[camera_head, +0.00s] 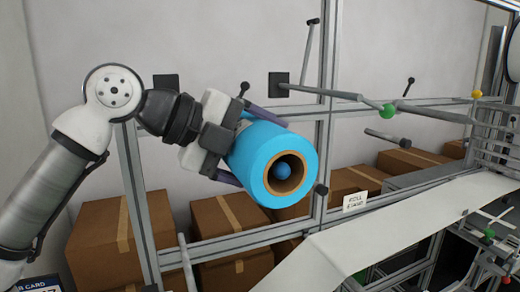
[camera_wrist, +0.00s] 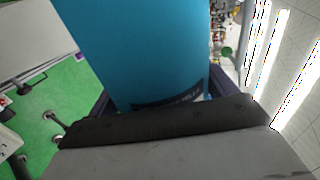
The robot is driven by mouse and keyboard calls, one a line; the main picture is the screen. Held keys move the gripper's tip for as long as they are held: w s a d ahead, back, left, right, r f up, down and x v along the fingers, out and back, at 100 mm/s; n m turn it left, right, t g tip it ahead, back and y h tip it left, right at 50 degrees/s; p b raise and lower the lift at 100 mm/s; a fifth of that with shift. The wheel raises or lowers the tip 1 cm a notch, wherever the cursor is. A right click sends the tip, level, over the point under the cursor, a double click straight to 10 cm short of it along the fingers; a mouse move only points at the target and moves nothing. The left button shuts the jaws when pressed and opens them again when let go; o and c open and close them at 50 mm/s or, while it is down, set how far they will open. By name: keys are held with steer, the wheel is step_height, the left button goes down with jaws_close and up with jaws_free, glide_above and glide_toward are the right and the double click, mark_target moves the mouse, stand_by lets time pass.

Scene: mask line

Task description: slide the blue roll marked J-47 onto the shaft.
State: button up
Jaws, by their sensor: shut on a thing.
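A blue roll (camera_head: 252,158) with a brown cardboard core (camera_head: 275,187) is held in my gripper (camera_head: 246,146), whose fingers are shut on opposite sides of it. The roll is tilted, its open core end facing the camera. A blue ball (camera_head: 282,171) shows inside the core opening; it looks like a shaft's tip, but the rod behind it is hidden. I cannot tell how far the roll is around it. The wrist view shows the roll's blue side (camera_wrist: 155,50) between the fingers, with a dark printed band (camera_wrist: 168,102) too small to read. No J-47 mark is readable.
A grey rod with a green ball tip (camera_head: 388,110) extends right from a black plate (camera_head: 279,84). A yellow ball (camera_head: 477,94) is farther right. A white web (camera_head: 375,230) runs at lower right. Cardboard boxes (camera_head: 228,213) stand behind the metal frame (camera_head: 325,130).

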steer(key=shift+w+a, duration=0.2)
steer(key=shift+w, duration=0.25)
steer(key=shift+w, duration=0.15)
steer(key=shift+w+a+r+p, duration=0.1)
steer(key=shift+w+a+p, duration=0.2)
steer(key=shift+w, duration=0.2)
steer(key=shift+w+a+p, duration=0.15)
steer(key=shift+w+p, duration=0.15)
steer(key=shift+w, duration=0.15)
steer(key=shift+w+a, duration=0.25)
steer(key=shift+w, duration=0.4)
steer(key=shift+w+a, duration=0.25)
steer(key=shift+w, duration=0.35)
steer(key=shift+w+a, duration=0.1)
steer(key=shift+w, duration=0.05)
steer(key=shift+w+a, duration=0.3)
steer(key=shift+w, duration=0.55)
steer(key=shift+w+a, duration=0.15)
steer(key=shift+w, duration=0.15)
steer(key=shift+f+b, duration=0.4)
steer(key=shift+f, duration=0.2)
